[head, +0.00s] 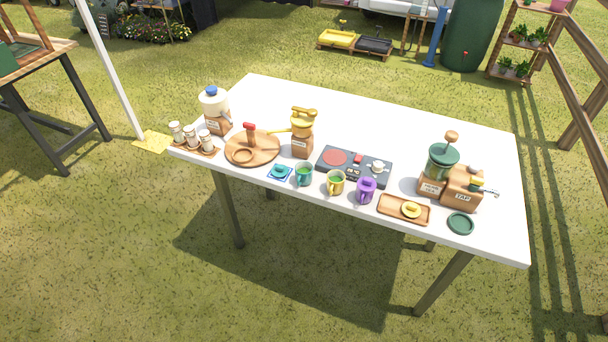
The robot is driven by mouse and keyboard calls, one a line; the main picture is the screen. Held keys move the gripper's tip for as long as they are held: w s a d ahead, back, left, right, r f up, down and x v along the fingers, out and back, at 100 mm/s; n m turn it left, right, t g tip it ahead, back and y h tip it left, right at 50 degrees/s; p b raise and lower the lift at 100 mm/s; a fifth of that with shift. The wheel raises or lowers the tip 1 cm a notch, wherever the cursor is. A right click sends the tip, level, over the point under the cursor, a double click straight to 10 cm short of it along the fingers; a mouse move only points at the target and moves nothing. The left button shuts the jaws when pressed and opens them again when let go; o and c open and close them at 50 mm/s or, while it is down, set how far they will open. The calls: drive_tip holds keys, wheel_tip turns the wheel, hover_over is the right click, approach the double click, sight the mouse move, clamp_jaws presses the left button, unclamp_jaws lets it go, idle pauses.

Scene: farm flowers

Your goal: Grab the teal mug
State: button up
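The teal mug (304,178) stands upright near the front edge of the white table (440,140), left of the middle. Something green shows inside its rim. A yellow mug (335,187) stands close on its right, and a purple mug (366,194) is right of that. A blue square mat (271,177) with a small teal round piece on it lies just left of the teal mug. My gripper is not in view.
The table's back right is clear.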

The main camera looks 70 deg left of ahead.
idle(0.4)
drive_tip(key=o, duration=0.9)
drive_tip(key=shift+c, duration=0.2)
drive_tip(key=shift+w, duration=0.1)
